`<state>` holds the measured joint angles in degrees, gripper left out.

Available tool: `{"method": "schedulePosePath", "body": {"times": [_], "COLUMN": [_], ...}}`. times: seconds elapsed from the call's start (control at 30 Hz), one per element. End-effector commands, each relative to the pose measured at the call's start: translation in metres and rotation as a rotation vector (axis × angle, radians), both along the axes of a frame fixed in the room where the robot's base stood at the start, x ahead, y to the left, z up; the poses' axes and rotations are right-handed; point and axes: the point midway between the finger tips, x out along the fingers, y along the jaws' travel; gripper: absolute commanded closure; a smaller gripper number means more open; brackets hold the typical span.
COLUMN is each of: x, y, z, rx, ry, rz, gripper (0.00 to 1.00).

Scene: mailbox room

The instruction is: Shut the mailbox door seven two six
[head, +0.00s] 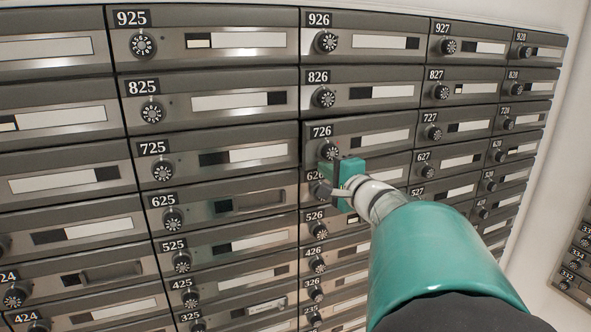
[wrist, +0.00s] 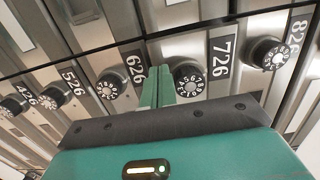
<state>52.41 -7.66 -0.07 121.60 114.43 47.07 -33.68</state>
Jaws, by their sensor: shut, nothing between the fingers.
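The door 726 (head: 360,138) is a grey metal panel with a black number plate, a round dial and a pale label window. It looks flush or nearly flush with its neighbours; a small gap cannot be ruled out. Its dial (head: 329,151) sits just above my gripper (head: 335,178), which covers the door's lower left corner. In the wrist view, the teal fingers of my gripper (wrist: 158,75) are together and empty. They point at the panel between the 626 dial (wrist: 111,84) and the 726 dial (wrist: 188,79). Whether the tips touch the door cannot be told.
Door 826 (head: 365,91) lies above and door 725 (head: 230,155) to the left, both looking shut. Door 727 (head: 470,126) is to the right. Dials stick out from the cabinet face. A pale wall (head: 558,130) stands at the right.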

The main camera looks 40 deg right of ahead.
Motion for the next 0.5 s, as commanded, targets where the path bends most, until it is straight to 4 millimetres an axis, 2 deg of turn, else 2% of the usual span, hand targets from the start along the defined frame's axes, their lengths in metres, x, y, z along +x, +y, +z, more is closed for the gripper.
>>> {"method": "schedulePosePath", "body": {"times": [0.17, 0.4, 0.5], "x": [0.003, 0.037, 0.044], "y": [0.0, -0.005, -0.006], "z": [0.0, -0.001, 0.0], "rx": [0.0, 0.001, 0.0], "ry": [0.001, 0.002, -0.001], "rz": [0.002, 0.004, 0.003], "gripper": [1.0, 1.0, 1.0]}}
